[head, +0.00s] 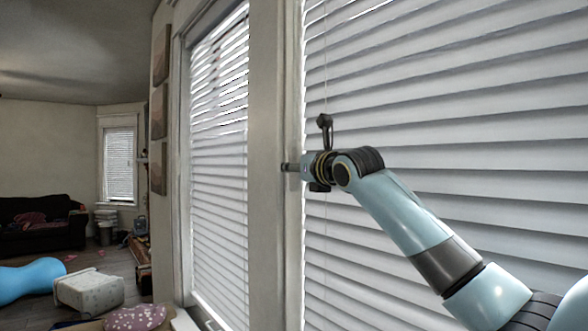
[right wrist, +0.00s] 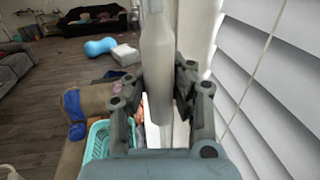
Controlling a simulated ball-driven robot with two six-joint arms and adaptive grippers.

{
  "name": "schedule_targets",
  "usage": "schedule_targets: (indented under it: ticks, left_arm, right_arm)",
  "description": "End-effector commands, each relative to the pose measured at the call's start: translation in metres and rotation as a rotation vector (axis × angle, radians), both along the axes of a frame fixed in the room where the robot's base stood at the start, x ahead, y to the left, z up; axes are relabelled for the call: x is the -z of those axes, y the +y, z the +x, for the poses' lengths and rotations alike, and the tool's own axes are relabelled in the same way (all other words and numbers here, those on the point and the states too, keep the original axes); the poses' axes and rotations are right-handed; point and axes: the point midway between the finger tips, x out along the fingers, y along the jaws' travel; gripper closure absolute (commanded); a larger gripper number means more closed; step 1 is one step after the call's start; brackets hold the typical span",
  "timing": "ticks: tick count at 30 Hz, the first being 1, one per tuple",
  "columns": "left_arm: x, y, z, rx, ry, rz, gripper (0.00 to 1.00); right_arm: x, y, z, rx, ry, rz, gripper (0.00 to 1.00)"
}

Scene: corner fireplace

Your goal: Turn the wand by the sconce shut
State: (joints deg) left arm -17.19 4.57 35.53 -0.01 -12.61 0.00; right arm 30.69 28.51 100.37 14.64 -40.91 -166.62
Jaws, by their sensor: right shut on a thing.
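My right gripper (head: 287,167) reaches the window trim between two blinds in the head view. In the right wrist view, my right gripper (right wrist: 159,84) has a finger on each side of a pale upright wand (right wrist: 157,50) and is shut on it. In the head view I cannot pick the wand out from the pale trim. I cannot make out a sconce in either view. My left gripper is in neither view.
Large slatted blinds (head: 430,120) stand close behind my right arm, and narrower blinds (head: 219,170) hang left of the trim. A turquoise basket (right wrist: 97,146) sits below the gripper. A pale block (head: 90,292) and a blue shape (head: 28,276) lie at lower left; open floor lies beyond.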

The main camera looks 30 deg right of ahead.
Motion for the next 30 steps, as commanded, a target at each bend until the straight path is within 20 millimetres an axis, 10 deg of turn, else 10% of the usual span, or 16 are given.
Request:
schedule_targets:
  ticks: [8, 9, 16, 30]
  left_arm:
    - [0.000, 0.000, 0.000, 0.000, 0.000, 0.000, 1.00]
    - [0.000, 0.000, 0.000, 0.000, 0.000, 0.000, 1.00]
    - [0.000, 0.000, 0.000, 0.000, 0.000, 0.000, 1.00]
    - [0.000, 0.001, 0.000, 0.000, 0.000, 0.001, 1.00]
  right_arm:
    - [0.005, 0.000, 0.000, 0.000, 0.011, 0.004, 1.00]
    - [0.005, 0.000, 0.000, 0.000, 0.011, 0.004, 0.80]
    - [0.003, 0.000, 0.000, 0.000, 0.006, 0.003, 0.52]
    - [0.002, 0.003, -0.028, -0.001, 0.004, -0.004, 0.52]
